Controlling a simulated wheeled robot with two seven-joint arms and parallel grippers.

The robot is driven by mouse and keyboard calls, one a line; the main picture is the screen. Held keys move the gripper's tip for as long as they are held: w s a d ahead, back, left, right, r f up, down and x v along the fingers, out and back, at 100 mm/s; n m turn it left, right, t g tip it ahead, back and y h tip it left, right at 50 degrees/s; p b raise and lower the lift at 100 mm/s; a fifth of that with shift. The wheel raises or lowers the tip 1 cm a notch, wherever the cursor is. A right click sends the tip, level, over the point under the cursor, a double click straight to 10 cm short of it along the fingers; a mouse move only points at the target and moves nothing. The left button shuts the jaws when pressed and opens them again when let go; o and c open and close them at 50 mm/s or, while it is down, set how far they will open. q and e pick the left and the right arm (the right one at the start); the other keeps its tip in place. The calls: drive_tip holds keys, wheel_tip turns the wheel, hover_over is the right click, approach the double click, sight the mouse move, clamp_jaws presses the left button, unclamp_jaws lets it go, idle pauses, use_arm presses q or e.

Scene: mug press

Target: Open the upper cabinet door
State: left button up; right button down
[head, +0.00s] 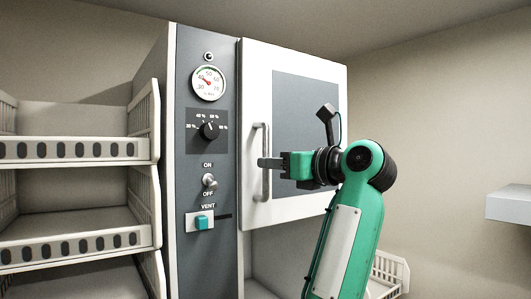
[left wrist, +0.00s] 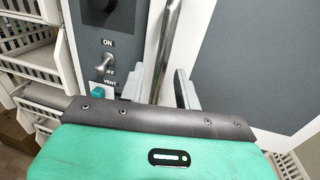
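The upper cabinet door (head: 310,95) is white with a grey panel and looks shut in the head view. Its vertical metal handle (head: 267,140) is near the door's left edge. My left gripper (head: 268,163) is at the handle's lower half, its fingers reaching across the bar. In the left wrist view the fingers (left wrist: 160,88) are apart, with the handle bar (left wrist: 168,40) running between them. A gap shows beside the bar, and I cannot tell whether either finger touches it. My right gripper is in neither view.
A grey control panel (head: 207,265) with gauge, knob, switch and vent button stands left of the door. White slotted shelves (head: 75,150) are further left. An open space lies below the door. A pale ledge (head: 510,203) juts in at the right.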

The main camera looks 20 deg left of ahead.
sight(265, 192)
use_arm(q)
drive_tip(key=shift+p+x, duration=0.5)
drive_tip(key=shift+x, duration=1.2)
clamp_jaws()
